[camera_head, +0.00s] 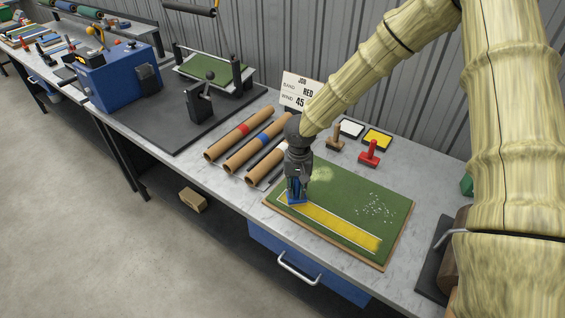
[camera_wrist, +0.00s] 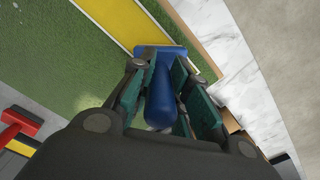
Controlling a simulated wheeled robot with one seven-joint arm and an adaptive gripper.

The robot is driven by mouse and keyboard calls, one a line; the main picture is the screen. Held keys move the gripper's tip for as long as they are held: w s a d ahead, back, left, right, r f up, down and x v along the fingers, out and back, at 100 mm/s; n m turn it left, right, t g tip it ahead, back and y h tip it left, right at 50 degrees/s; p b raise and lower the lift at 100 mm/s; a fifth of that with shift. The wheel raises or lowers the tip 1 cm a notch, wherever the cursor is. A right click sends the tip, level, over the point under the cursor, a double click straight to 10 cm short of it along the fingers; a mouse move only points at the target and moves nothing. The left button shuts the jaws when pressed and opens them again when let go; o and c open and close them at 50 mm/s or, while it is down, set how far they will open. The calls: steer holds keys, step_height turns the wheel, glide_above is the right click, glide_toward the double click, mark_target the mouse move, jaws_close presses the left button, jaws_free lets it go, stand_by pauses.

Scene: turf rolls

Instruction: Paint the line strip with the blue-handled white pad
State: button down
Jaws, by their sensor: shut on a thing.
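My gripper (camera_head: 297,182) points down over the left end of the green turf board (camera_head: 335,188). It is shut on the blue handle of a pad (camera_head: 297,199), which also shows between the fingers in the wrist view (camera_wrist: 164,98). The pad's base is blue from above; its underside is hidden. The pad sits at the left end of the line strip (camera_head: 342,228), which looks yellow between thin white borders. In the wrist view the yellow strip (camera_wrist: 112,18) runs up to the pad. I cannot tell whether the pad presses on the turf.
A red-handled pad (camera_head: 369,153), a wooden-handled one (camera_head: 335,138), a white tray (camera_head: 351,128) and a yellow tray (camera_head: 377,139) stand behind the board. Tubes with coloured bands (camera_head: 243,153) lie left. White specks (camera_head: 376,206) dot the turf. A job card (camera_head: 300,90) stands behind.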

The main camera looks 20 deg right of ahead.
step_height(320, 180, up, 2)
steer(key=shift+r+p, duration=0.1)
steer(key=shift+p, duration=0.25)
steer(key=r+p, duration=0.2)
steer(key=p, duration=0.1)
steer(key=shift+w+a+r, duration=0.15)
steer(key=shift+a, duration=0.2)
step_height(320, 180, up, 3)
steer(key=p, duration=0.4)
steer(key=shift+r, duration=0.15)
